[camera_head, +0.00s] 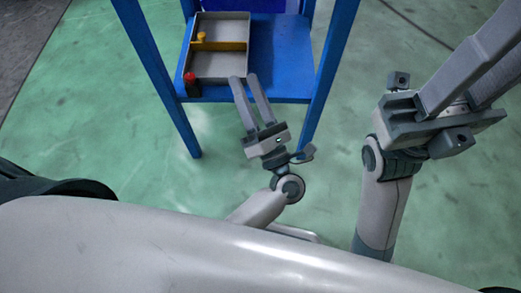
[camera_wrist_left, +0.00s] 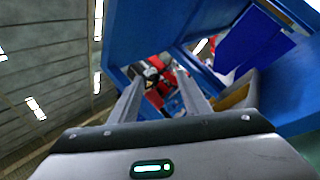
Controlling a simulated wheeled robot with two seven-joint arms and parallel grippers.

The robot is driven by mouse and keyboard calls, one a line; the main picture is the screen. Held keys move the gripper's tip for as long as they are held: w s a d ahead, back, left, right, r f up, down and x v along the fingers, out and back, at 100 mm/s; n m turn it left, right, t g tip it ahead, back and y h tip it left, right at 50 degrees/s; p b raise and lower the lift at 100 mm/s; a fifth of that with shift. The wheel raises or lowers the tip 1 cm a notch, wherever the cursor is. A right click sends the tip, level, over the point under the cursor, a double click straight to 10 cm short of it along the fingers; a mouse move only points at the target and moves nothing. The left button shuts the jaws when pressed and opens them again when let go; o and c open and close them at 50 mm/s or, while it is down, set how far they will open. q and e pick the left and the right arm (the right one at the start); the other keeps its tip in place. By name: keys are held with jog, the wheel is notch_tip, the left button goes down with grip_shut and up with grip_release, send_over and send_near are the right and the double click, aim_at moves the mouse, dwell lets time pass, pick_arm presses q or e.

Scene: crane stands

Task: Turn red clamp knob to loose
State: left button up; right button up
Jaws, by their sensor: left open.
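The red clamp knob (camera_head: 190,77) sits on a dark block at the front left corner of the blue stand's shelf (camera_head: 277,80). My left gripper (camera_head: 243,78) is open and empty, its fingertips at the shelf's front edge, to the right of the knob and apart from it. In the left wrist view, the two fingers (camera_wrist_left: 158,82) are spread. Red and dark shapes show between and beyond them, too small and cluttered to identify as the knob. My right gripper (camera_head: 470,68) is at the right, far from the stand. Its fingertips run out of the picture.
A grey tray (camera_head: 219,66) with a yellow divider (camera_head: 222,46) sits behind the red knob; a yellow knob (camera_head: 201,36) shows at its left. Blue legs (camera_head: 335,60) flank the shelf on both sides. The green floor (camera_head: 110,120) is mostly clear.

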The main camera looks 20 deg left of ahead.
pick_arm(q)
jog(key=w+d+f+m+t+h+p, duration=0.2)
jog(key=d+m+h+p, duration=0.2)
jog(key=m+h+p, duration=0.6)
jog(key=w+d+f+m+t+h+p, duration=0.1)
jog(key=w+d+f+m+h+p, duration=0.2)
jog(key=m+h, duration=0.75)
jog(key=s+a+f+m+g+p, duration=0.1)
jog(key=s+f+m+g+p, duration=0.3)
jog(key=f+m, duration=0.3)
jog(key=s+a+f+m+g+y+p, duration=0.1)
jog(key=s+f+m+g+p, duration=0.4)
jog(key=f, duration=0.4)
jog(key=shift+s+a+m+p, duration=0.25)
jog(key=shift+s+m+p, duration=0.55)
jog(key=shift+m+p, duration=0.3)
jog(key=shift+y, duration=0.25)
jog(key=shift+c, duration=0.6)
